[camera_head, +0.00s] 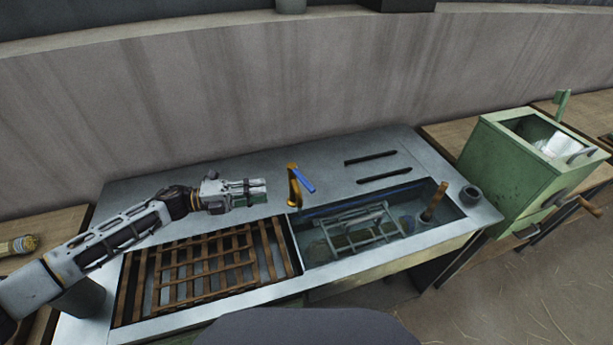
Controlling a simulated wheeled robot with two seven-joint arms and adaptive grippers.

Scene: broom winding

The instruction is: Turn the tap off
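The tap stands on the metal counter behind the sink, left of centre. It has a brass-yellow body (293,187) and a blue lever handle (304,180) that slants down to the right. My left gripper (262,191) is just left of the tap, pointing right toward it, with a small gap between. It looks empty, but I cannot tell how far its fingers are apart. My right gripper is not in view.
The sink basin (325,254) holds water, a rack (352,230) and a wooden-handled tool (434,202). A brown slatted grid (205,264) lies left of it. Two dark bars (384,175) lie behind. A green machine (510,165) stands at right.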

